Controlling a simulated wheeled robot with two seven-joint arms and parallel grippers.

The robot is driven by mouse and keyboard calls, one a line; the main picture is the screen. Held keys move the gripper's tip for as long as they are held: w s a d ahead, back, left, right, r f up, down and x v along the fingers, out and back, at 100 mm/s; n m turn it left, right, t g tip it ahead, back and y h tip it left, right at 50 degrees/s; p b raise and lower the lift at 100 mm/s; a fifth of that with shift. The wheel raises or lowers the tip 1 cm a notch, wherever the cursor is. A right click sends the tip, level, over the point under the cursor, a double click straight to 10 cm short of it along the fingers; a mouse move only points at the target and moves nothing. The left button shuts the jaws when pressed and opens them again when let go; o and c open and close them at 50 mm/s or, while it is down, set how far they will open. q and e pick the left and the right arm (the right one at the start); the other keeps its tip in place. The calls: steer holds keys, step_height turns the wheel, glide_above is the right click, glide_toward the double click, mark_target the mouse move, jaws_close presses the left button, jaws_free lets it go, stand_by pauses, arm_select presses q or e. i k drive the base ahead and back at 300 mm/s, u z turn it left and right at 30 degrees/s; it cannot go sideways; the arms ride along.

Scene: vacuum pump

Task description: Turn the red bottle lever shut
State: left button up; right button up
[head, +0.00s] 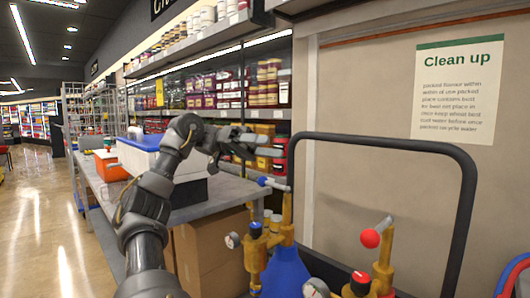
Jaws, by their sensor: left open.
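The red-knobbed lever (370,238) is on a brass valve post (384,262) at the lower right. Its short grey handle slants from the red ball up and right to the post's top. The bottle below it is cut off by the bottom edge. My left gripper (283,147) is open and empty, above and left of the red lever and clear of it. Its fingers point right, above another lever (268,182) with a blue and grey handle on the post of the blue bottle (286,274). My right gripper is out of view.
A dark tubular frame (468,190) arches behind the bottles, before a beige wall panel with a "Clean up" sign (460,90). Gauges (233,240) stick out from the valves. A grey table (225,192) with boxes, and stocked shelves, stand at the left.

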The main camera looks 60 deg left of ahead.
mark_target(370, 238)
steer(key=k, duration=2)
